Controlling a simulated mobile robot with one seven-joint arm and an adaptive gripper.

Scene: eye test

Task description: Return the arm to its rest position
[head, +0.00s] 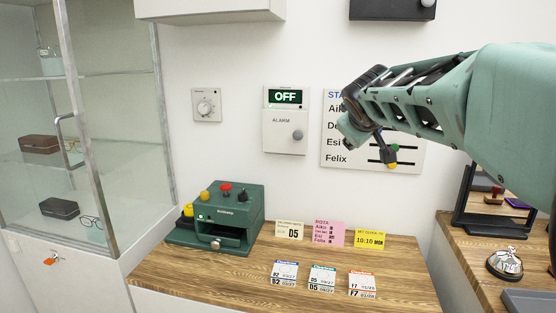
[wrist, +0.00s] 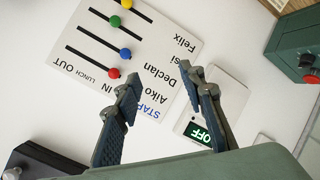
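My gripper (head: 366,140) is at the end of my arm, which reaches in from the right in the head view. It hangs in front of the white staff board (head: 412,166) and hides part of its names and sliders. In the wrist view the two fingers of my gripper (wrist: 159,80) stand apart with nothing between them. The staff board (wrist: 150,52) appears turned over there, with yellow, green, blue and red slider knobs along its slots. I cannot tell how far the fingertips are from the wall, and no contact shows.
An alarm box (head: 285,141) reading OFF and a dial (head: 206,105) are on the wall. A green machine (head: 222,218) and several cards stand on the wooden counter (head: 180,275). A glass cabinet (head: 110,130) is at left. A bell (head: 505,263) is at right.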

